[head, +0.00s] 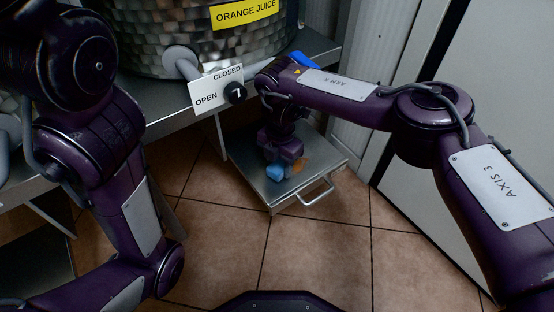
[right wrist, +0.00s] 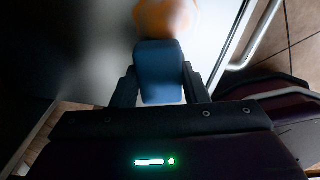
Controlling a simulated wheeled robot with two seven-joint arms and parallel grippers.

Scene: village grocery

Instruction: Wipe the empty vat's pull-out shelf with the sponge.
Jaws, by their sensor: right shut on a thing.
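The pull-out shelf (head: 250,163) is a grey metal tray drawn out under the vat, with a handle (head: 316,194) at its front. An orange stain (head: 299,165) lies on it and also shows in the right wrist view (right wrist: 165,15), just beyond the sponge. My right gripper (head: 277,165) is low over the shelf, shut on the blue sponge (right wrist: 160,72). In the head view the sponge (head: 275,173) is at or very near the shelf surface, beside the stain; I cannot tell whether it touches. My left arm comes in at the left; its gripper is out of view.
The metal vat (head: 150,45) with an orange juice label (head: 244,12) stands above on a metal counter (head: 165,121). Its tap has an open/closed sign (head: 217,88). A blue object (head: 303,59) is behind my right arm. Tiled floor (head: 310,255) is clear in front.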

